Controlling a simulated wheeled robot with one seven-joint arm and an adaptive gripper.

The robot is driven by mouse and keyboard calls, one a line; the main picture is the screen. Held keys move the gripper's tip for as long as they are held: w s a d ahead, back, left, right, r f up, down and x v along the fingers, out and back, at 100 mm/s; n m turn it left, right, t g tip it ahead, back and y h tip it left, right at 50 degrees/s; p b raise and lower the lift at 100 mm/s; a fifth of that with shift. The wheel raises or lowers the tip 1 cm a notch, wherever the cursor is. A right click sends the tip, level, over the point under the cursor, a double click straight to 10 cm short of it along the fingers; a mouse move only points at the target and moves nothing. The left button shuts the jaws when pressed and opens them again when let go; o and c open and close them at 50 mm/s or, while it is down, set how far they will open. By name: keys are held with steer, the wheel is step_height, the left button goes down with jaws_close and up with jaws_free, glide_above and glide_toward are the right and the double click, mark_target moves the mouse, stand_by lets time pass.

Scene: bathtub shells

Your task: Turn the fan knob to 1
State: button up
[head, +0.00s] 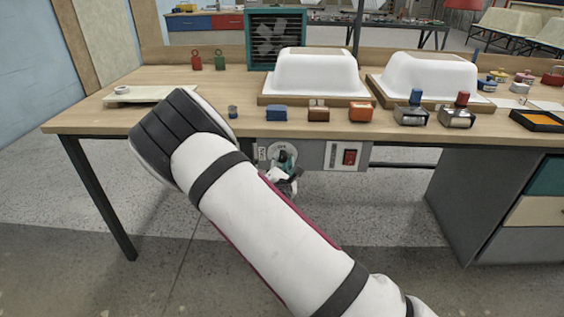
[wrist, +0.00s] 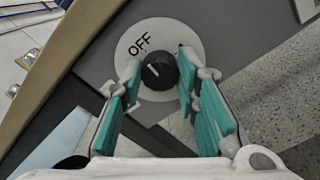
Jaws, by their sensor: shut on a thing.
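The fan knob (wrist: 159,71) is a small dark round knob on a pale round dial plate (wrist: 127,62) marked OFF. A short light mark on the knob points roughly up and left, toward the OFF side. No 1 is readable. My gripper (wrist: 161,72) has its two teal-padded fingers on either side of the knob and is shut on it. In the head view, my gripper (head: 286,182) is at the dial under the table's front edge, partly hidden by my arm. The fan (head: 277,40) is a teal-framed box at the back of the table.
A red switch (head: 350,157) sits on the panel right of the dial. The wooden table (head: 190,77) holds two white tub shells (head: 316,70) (head: 430,74) and several small blocks and tools along its front edge. The floor below is open.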

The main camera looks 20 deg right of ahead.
steer(key=m, duration=0.4)
steer(key=shift+f+m+b, duration=0.1)
steer(key=shift+m+b, duration=0.2)
steer(key=m+b, duration=0.1)
steer(key=m, duration=0.3)
steer(key=shift+m, duration=0.3)
steer(key=m+b, duration=0.1)
steer(key=m, duration=0.3)
steer(key=shift+f+b, duration=0.1)
steer(key=shift+b, duration=0.25)
steer(key=shift+m+b, duration=0.9)
steer(key=shift+m, duration=1.1)
steer(key=o, duration=1.2)
steer(key=shift+c, duration=0.2)
steer(key=shift+s, duration=0.15)
steer(key=v, duration=1.1)
steer(key=shift+s, duration=0.35)
